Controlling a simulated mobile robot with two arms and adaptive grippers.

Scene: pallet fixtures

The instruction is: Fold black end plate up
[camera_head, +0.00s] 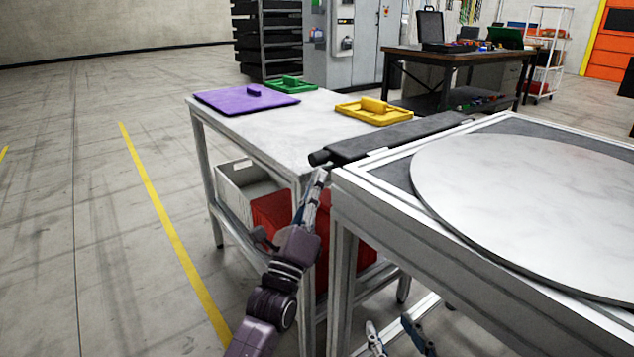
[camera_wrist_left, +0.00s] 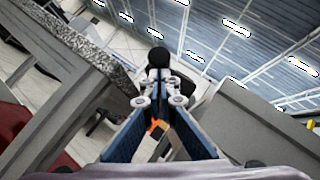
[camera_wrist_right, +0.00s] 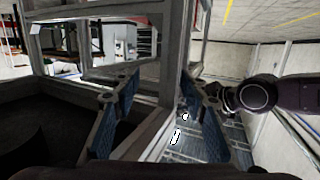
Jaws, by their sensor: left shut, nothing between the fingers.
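The black end plate (camera_head: 395,138) is a long dark plate lying about flat along the far edge of the fixture table. A black round bar end (camera_head: 318,158) sticks out at its left end. My left gripper (camera_head: 322,174) is shut and empty, pointing up just below that bar end. In the left wrist view the black bar end (camera_wrist_left: 158,57) shows right beyond the fingertips (camera_wrist_left: 158,82); I cannot tell if they touch. My right gripper (camera_head: 392,330) is low beside the table frame. In the right wrist view its fingers (camera_wrist_right: 160,100) are spread with nothing between them.
The fixture table (camera_head: 400,225) carries a large round grey disc (camera_head: 540,200). A white table (camera_head: 240,115) behind holds purple (camera_head: 245,98), green (camera_head: 290,84) and yellow (camera_head: 373,110) plates. A red bin (camera_head: 272,215) stands underneath. Floor at left is clear.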

